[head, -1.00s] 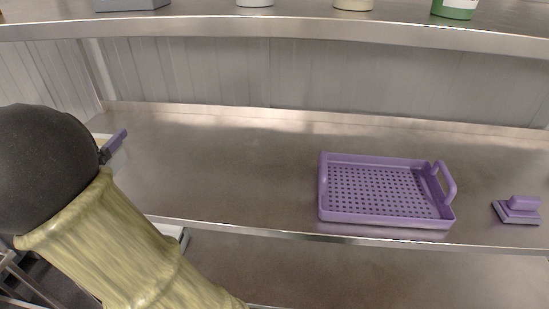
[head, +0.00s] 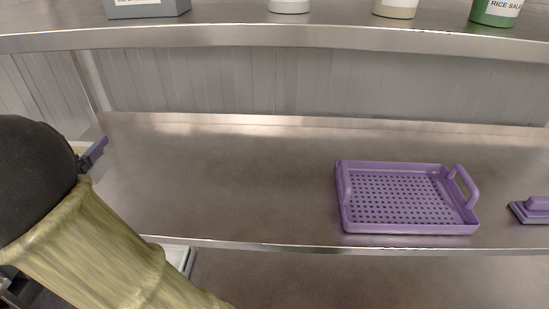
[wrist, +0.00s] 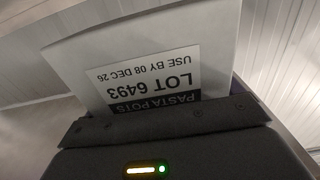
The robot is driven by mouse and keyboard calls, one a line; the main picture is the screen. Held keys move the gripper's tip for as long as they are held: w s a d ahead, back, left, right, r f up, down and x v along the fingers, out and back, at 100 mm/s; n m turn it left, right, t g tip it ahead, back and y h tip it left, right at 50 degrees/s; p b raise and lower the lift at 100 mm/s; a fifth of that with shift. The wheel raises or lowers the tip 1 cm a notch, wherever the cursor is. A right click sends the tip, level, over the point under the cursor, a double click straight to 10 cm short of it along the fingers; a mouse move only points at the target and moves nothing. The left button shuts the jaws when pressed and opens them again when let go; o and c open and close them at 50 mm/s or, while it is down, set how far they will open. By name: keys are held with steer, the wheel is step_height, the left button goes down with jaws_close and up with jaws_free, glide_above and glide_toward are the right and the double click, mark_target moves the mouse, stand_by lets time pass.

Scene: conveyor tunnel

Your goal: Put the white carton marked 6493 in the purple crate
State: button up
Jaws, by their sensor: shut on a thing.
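The white carton (wrist: 215,50) fills the middle of the wrist view, its label upside down and reading "PASTA POTS", "LOT 6493" and "USE BY 08 DEC 26". My gripper (wrist: 165,120) is shut on this carton, and its dark body hides the carton's near end. In the head view, my gripper (head: 88,158) is mostly hidden behind my arm at the far left, with a small pale part of the carton showing beside it. The purple crate (head: 410,228) sits empty on the steel shelf at the right, with a perforated floor and raised handles. My gripper is well to its left.
A purple scrubber-like block (head: 532,210) lies right of the crate. The steel shelf (head: 240,190) is bare left of the crate. An upper shelf (head: 300,38) overhangs it, carrying a grey box (head: 148,8) and several tubs. A white item (head: 178,258) shows below the shelf.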

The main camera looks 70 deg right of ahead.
steer(key=shift+f, duration=0.15)
step_height(320, 180, down, 6)
stand_by(0.4)
steer(key=shift+f, duration=0.1)
steer(key=shift+f+p, duration=0.3)
steer(key=shift+f, duration=1.45)
